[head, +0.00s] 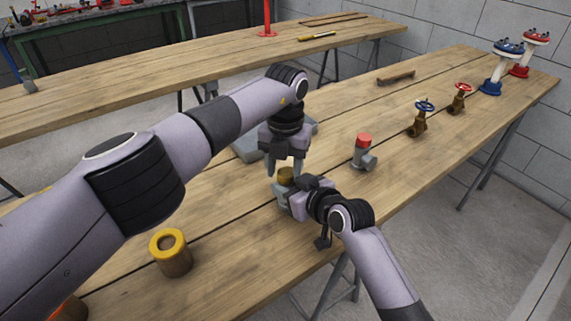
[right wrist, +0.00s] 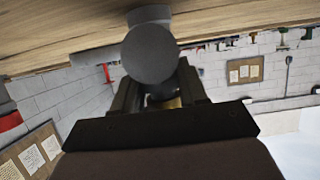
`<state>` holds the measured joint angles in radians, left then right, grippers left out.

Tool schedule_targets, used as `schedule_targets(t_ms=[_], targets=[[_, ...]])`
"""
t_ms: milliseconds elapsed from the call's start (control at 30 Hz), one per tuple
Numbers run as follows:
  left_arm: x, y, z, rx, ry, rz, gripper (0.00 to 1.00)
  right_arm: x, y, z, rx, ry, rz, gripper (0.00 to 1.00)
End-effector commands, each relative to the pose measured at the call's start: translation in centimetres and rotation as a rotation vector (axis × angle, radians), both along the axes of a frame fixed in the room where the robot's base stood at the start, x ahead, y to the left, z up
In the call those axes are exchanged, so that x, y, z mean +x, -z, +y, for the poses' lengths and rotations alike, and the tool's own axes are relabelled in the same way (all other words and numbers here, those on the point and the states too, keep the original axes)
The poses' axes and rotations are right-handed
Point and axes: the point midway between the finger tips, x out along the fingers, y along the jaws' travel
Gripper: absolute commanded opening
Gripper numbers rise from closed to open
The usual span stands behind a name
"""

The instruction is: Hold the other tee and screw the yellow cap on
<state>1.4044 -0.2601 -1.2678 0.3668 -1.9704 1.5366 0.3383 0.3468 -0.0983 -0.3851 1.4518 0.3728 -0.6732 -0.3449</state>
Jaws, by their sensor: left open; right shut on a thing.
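The yellow cap (head: 286,174) sits at the top of a grey tee (head: 282,193) near the table's front edge. Whether it is threaded on or only resting there I cannot tell. My right gripper (head: 291,192) is shut on this tee from the right and hides part of it. In the right wrist view the tee's round grey end (right wrist: 149,54) shows beyond the fingers (right wrist: 155,95). My left gripper (head: 284,166) points down just above the yellow cap. It is open, with its fingers on either side; contact cannot be made out. Another grey tee (head: 368,162) with a red cap (head: 363,140) stands to the right.
A brown cylinder with a yellow ring top (head: 170,252) stands at the front left. A grey tray (head: 247,146) lies partly behind my left gripper. Valves with blue (head: 424,105) and red (head: 463,87) handwheels stand further right. A brown bar (head: 396,78) lies behind them.

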Motion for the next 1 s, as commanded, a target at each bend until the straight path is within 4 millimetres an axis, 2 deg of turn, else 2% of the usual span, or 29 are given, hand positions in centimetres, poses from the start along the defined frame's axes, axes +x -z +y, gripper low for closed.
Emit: schedule_targets(t_ms=[33, 167, 267, 1000], targets=[[-0.1, 0.5, -0.4, -0.009, -0.009, -0.001, 0.61, 0.0, -1.0, 0.7, 0.008, -0.012, -0.023, 0.00], [0.4, -0.6, -0.8, -0.015, -0.071, -0.038, 0.61, 0.0, -1.0, 0.7, 0.008, -0.013, -0.023, 0.00], [0.4, -1.0, -0.9, -0.023, -0.192, -0.035, 0.61, 0.0, -1.0, 0.7, 0.008, -0.011, -0.022, 0.00], [0.4, -4.8, -0.5, -0.045, -1.405, -0.012, 0.61, 0.0, -0.5, 0.2, 0.003, -0.004, -0.011, 0.00]])
